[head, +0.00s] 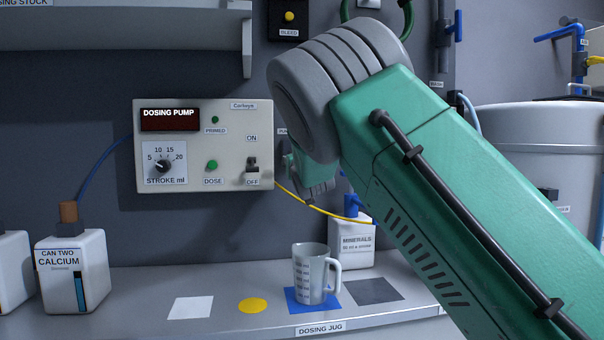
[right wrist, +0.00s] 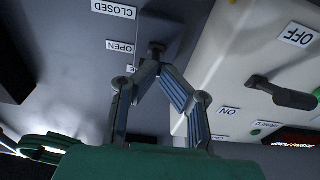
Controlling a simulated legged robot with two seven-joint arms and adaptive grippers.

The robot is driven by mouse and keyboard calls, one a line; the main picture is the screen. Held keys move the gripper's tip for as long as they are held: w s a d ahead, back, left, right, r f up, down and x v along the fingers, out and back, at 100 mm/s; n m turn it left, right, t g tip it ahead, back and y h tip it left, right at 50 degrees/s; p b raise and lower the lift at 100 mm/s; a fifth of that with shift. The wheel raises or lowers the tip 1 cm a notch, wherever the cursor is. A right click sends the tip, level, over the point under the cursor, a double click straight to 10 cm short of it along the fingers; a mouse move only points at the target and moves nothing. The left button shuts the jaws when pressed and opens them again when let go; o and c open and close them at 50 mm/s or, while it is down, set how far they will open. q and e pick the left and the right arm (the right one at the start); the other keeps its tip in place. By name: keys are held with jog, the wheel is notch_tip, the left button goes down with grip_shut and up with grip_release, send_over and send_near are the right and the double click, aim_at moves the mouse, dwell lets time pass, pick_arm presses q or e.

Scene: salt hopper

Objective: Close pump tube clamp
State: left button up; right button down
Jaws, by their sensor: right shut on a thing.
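In the right wrist view a small dark clamp handle (right wrist: 157,47) stands out from the grey wall, beside the inverted labels OPEN (right wrist: 120,47) and CLOSED (right wrist: 113,10). It is nearer the OPEN label. My right gripper (right wrist: 158,66) is shut on this handle, its two fingers meeting at it. In the head view my right gripper (head: 318,190) shows only in part, just right of the dosing pump (head: 225,145); my green arm hides the clamp. A yellow tube (head: 318,209) runs from the pump to the minerals container (head: 350,242). My left gripper is in neither view.
The pump's switch (head: 252,170) is close to the left of my right gripper; it also shows in the right wrist view (right wrist: 283,94). A measuring jug (head: 311,273) stands on a blue square on the shelf below. A calcium container (head: 72,270) stands at left.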

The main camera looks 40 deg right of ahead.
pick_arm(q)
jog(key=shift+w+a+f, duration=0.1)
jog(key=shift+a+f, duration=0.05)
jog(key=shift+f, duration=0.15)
pick_arm(e)
jog(key=shift+d+f, duration=0.1)
jog(key=shift+d, duration=0.05)
dwell(0.6)
jog(key=shift+d, duration=0.15)
dwell(0.3)
